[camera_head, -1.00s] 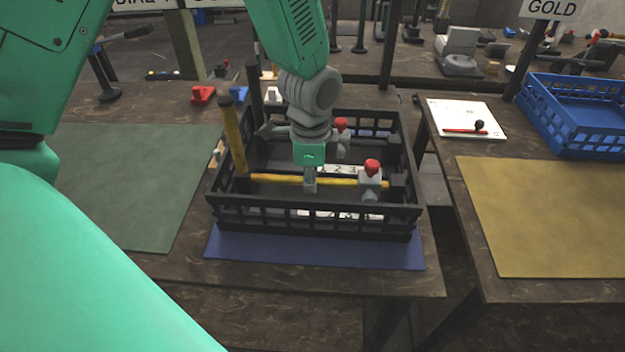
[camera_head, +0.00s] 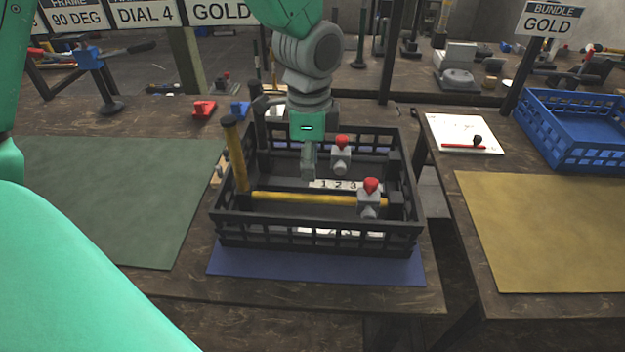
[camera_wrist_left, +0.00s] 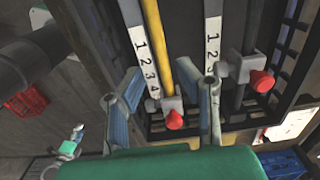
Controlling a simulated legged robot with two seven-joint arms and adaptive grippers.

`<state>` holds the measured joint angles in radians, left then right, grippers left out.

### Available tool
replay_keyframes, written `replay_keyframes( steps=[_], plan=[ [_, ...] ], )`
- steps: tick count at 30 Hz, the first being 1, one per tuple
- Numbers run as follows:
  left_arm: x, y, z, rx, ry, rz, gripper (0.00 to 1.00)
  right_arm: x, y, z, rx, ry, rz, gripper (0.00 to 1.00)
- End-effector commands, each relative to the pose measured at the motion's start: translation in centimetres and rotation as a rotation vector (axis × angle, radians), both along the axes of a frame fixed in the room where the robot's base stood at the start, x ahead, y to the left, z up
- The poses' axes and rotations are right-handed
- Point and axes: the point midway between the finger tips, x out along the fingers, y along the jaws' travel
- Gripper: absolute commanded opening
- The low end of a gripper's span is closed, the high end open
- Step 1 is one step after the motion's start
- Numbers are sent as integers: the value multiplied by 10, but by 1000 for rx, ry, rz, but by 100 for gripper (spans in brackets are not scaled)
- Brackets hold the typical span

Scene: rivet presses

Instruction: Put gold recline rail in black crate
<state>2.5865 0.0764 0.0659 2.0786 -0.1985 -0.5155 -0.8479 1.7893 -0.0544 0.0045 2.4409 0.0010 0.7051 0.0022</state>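The gold recline rail (camera_head: 310,198) lies across the inside of the black crate (camera_head: 315,242). A grey block with a red knob (camera_head: 371,187) sits at its right end, and a yellow post with a dark cap (camera_head: 236,155) stands up at its left end. In the left wrist view the gold rail (camera_wrist_left: 158,50) runs beside a numbered strip. My left gripper (camera_head: 309,165) hangs over the crate, behind the rail in the picture. In the left wrist view its two fingers (camera_wrist_left: 172,82) are spread with nothing held between them. My right gripper is not in view.
A dark rail with a red-knobbed block (camera_head: 341,155) is also in the crate. The crate stands on a blue mat (camera_head: 320,265). A green mat (camera_head: 110,200) at left and a gold mat (camera_head: 560,230) at right are bare. A blue crate (camera_head: 575,150) stands at far right.

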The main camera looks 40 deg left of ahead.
Motion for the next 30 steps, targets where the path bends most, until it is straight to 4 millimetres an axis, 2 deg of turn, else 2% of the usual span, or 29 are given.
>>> replay_keyframes(
  steps=[3, 7, 25, 30],
  plan=[
    [1, -1, 18, 0, -2, 1, 30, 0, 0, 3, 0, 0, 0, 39],
    [0, -1, 27, 1, 1, 1, 30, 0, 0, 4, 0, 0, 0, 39],
    [0, -1, 29, 1, 1, 0, 30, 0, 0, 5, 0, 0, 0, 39],
    [0, -1, 54, 1, 1, 0, 30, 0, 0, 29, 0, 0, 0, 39]
  ],
)
